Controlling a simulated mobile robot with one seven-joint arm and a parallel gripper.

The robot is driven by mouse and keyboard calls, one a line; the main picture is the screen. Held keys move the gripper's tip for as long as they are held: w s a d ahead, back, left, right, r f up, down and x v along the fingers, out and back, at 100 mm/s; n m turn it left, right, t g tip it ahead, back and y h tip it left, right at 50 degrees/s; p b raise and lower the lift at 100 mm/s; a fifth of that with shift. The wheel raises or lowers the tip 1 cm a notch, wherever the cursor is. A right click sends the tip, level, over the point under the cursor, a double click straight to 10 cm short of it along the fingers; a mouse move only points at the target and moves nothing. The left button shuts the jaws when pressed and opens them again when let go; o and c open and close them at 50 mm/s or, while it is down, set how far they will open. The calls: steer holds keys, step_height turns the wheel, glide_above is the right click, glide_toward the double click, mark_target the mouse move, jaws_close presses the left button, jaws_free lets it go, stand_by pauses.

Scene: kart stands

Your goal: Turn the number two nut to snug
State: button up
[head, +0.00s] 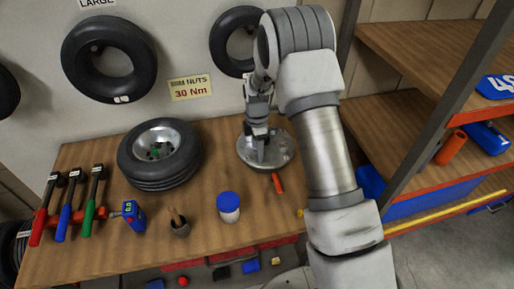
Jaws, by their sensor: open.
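My gripper (259,157) points down over a round grey metal plate (285,160) on the bench. It is open, with its fingertips close to the plate; whether they touch it I cannot tell. The gripper and arm hide part of the plate, and I cannot make out a numbered nut on it. A wheel (160,178) with a black tyre lies flat on the bench to the left, with small green parts in its grey rim. A sign (191,87) on the wall reads "RIM NUTS 30 Nm".
Tools with red, blue and green handles (66,215) lie at left beside a blue device (132,214). A brush pot (180,228), a blue-lidded jar (229,207) and an orange-red stick (278,184) stand or lie in front. Shelves (440,40) rise at right.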

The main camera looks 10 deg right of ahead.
steer(key=shift+f, duration=0.15)
jaws_close()
